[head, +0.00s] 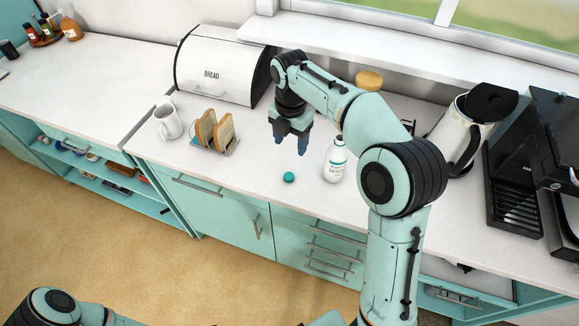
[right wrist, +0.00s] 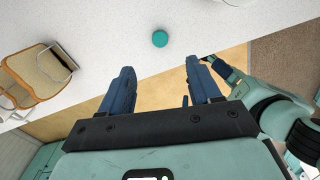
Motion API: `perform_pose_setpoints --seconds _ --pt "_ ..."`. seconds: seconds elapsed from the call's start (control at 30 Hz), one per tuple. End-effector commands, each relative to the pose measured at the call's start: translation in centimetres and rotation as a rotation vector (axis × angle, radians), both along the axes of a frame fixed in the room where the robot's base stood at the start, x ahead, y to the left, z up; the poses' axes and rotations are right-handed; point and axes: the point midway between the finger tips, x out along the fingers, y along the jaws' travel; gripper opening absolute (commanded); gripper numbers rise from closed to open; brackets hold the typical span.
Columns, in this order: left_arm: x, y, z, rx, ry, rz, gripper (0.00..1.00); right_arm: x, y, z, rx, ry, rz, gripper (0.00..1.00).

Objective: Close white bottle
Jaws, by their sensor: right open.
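The white bottle (head: 334,166) stands upright on the counter, with its uncapped neck just left of my right arm. A teal cap (head: 289,178) lies apart from it on the counter, to its left and nearer the front edge. My right gripper (head: 290,145) is open and empty, pointing down above the counter, behind and above the cap in the head view. In the right wrist view the cap (right wrist: 160,39) shows beyond the gap between the open fingers (right wrist: 160,68). The bottle is not in that view. Part of my left gripper (right wrist: 217,68) seems to show there; its opening is unclear.
A toast rack with bread (head: 215,132) and a white mug (head: 168,121) stand to the left. A bread box (head: 222,68) is behind them. A white and black jug (head: 468,125) and a black coffee machine (head: 530,160) stand at right. The counter around the cap is clear.

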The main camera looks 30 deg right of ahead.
Motion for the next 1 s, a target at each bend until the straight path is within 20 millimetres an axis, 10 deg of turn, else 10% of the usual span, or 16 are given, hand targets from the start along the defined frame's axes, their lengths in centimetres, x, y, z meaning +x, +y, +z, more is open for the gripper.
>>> perform_pose_setpoints --seconds 0.3,0.7,1.0 --pt "-0.2 0.0 -0.1 0.0 0.002 0.0 0.43 0.0 0.0 -0.4 0.0 0.002 -0.001 0.63" --pt "-1.5 0.0 -1.8 0.0 0.018 0.0 0.43 -0.1 0.1 -7.2 0.0 0.004 -0.001 0.63" --pt "-1.6 0.0 -1.9 0.0 0.018 0.0 0.43 0.0 0.1 -8.3 0.001 0.0 -0.001 0.63"
